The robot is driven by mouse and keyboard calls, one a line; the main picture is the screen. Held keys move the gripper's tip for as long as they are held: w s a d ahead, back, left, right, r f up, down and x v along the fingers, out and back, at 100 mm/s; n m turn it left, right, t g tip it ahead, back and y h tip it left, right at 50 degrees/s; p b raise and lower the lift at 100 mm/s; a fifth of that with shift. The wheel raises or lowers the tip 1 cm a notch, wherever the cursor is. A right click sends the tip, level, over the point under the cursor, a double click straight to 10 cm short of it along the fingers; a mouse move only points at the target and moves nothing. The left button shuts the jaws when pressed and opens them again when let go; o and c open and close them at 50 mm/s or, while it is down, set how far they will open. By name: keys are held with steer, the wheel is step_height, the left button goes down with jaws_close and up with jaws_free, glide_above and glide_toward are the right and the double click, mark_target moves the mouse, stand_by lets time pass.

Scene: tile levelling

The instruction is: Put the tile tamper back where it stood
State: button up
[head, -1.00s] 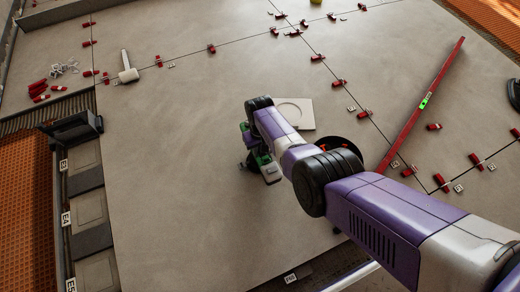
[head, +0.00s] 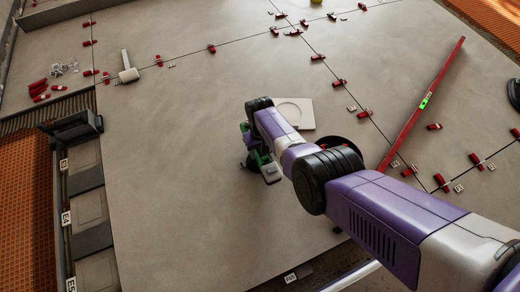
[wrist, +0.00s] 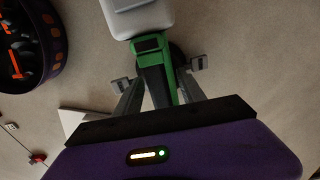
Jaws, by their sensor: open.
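The tile tamper, a green, black and pale grey tool, shows in part below my wrist in the head view (head: 270,171). In the wrist view its pale grey block (wrist: 138,15) is at the top, with the green and black part running down between my fingers. My gripper (wrist: 160,74) is open, a finger on each side of the tamper; contact cannot be made out. A pale square plate with a round outline (head: 293,111) lies on the floor just beyond my wrist, and its corner shows in the wrist view (wrist: 80,120).
A round dark holder with orange parts (wrist: 32,45) stands beside the gripper, partly behind my arm in the head view. A red level (head: 425,100) lies at right. A white mallet (head: 127,68) and several red wedges lie along the tile joints.

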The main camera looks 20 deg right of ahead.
steer(key=shift+w+r+p, duration=0.1)
steer(key=shift+r+p, duration=3)
steer(key=shift+r, duration=0.9)
steer(key=shift+w, duration=0.1)
